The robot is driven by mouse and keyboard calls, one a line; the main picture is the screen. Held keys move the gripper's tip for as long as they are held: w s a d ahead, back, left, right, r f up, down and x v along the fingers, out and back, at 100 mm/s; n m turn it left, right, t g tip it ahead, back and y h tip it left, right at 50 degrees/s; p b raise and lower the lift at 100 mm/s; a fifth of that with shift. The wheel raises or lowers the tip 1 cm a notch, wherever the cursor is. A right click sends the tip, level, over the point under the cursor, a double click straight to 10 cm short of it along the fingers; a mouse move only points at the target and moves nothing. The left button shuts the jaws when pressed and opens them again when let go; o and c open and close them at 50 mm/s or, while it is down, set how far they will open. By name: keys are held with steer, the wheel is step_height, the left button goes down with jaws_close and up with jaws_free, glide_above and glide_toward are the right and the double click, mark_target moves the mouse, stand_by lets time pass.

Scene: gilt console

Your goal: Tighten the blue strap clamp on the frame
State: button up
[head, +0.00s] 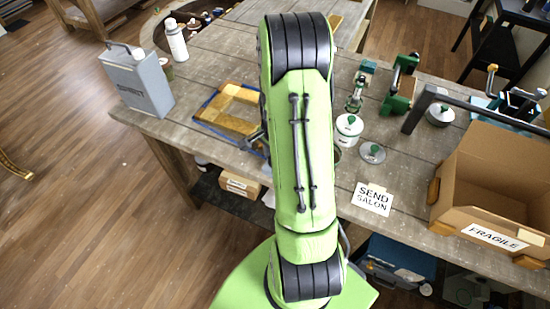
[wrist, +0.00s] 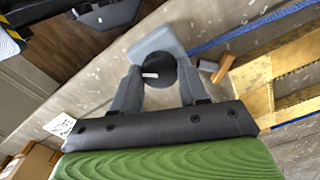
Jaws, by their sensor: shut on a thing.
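The wooden frame (head: 232,124) lies flat on the workbench, left of my arm in the head view. The blue strap (head: 207,101) runs around its outside. In the wrist view, the frame (wrist: 290,62) and the strap (wrist: 245,28) show at the right. My gripper (wrist: 157,78) is shut on a round black knob (wrist: 160,68) of the strap clamp, beside a grey block (wrist: 158,42). A small wooden handle (wrist: 222,67) shows between the knob and the frame. In the head view my arm hides most of the gripper and part of the frame.
A white tin (head: 348,130), a green clamp (head: 402,82) and a cardboard box (head: 495,190) are on the bench to the right. A sign (head: 372,199) lies near the front edge.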

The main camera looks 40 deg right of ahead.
steer(key=shift+m+b, duration=0.6)
steer(key=shift+m, duration=1.4)
steer(key=o, duration=1.1)
steer(key=shift+c, duration=0.2)
step_height(320, 180, up, 16)
steer(key=p, duration=0.1)
steer(key=shift+p, duration=0.4)
steer(key=shift+f, duration=0.15)
